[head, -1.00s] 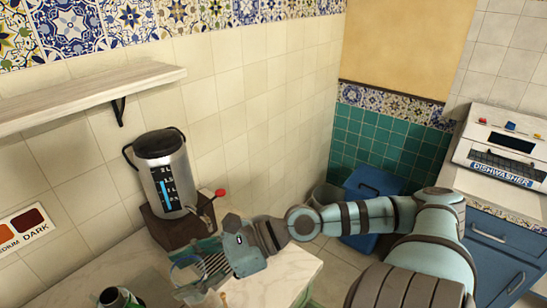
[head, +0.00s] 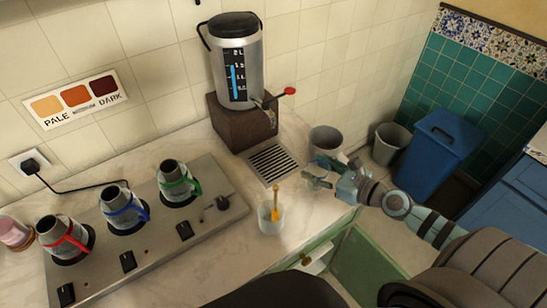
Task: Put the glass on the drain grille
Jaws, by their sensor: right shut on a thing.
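My right gripper (head: 322,172) is beyond the right end of the drain grille, by the counter's far right side. It is shut on a clear greyish glass (head: 325,138), which looks upright; its lower part is partly hidden by the gripper. The slotted drain grille (head: 273,164) lies bare on the counter in front of the samovar (head: 238,62). The samovar stands on a brown base (head: 243,130), and its tap with a red-tipped lever (head: 285,92) points toward the grille. My left gripper is not in view.
Another glass (head: 271,221) with a wooden stick stands in front of the grille. A metal panel (head: 97,275) with several coloured-handled pots is at the left. A blue bin (head: 437,155) and grey bin (head: 388,146) stand beyond the counter's right edge. A green drawer (head: 322,255) shows below.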

